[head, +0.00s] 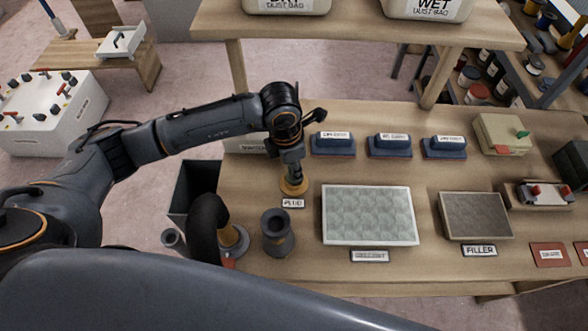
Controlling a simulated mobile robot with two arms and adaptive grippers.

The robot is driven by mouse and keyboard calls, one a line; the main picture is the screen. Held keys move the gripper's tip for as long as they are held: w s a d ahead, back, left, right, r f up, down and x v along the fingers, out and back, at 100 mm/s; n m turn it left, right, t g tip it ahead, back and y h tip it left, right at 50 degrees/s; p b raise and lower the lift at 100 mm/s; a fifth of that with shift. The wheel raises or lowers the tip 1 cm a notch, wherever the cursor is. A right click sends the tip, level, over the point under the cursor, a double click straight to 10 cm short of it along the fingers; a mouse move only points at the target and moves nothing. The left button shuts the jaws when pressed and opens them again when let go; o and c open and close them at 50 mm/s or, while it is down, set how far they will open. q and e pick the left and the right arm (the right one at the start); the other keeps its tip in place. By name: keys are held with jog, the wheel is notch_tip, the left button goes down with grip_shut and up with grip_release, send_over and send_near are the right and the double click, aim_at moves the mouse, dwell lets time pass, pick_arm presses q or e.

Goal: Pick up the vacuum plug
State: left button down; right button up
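The vacuum plug (293,188) stands on the wooden bench just behind the "PLUG" label (292,203). Its round yellow-orange base shows, and its upper part is hidden by my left gripper. My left gripper (291,174) points straight down over the plug, with its fingertips at or very near it. The fingers are too small and dark to tell whether they are closed on it. My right gripper is not in view.
A dark grey cylindrical port (278,235) and a curved black hose (207,214) stand close in front. A light patterned panel (368,214) lies to the right. Several blue sanding blocks (388,146) sit behind. An upper shelf (370,28) overhangs the back.

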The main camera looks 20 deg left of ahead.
pick_arm(q)
jog(key=shift+r, duration=0.1)
jog(key=shift+r+b, duration=0.3)
jog(key=shift+b, duration=0.15)
notch_tip(320, 180, up, 2)
jog(key=shift+r+b, duration=0.1)
jog(key=shift+b, duration=0.75)
jog(key=s+a+r+b, duration=0.5)
jog(key=s+a+r, duration=0.4)
jog(key=s+r, duration=0.1)
jog(key=shift+s, duration=0.4)
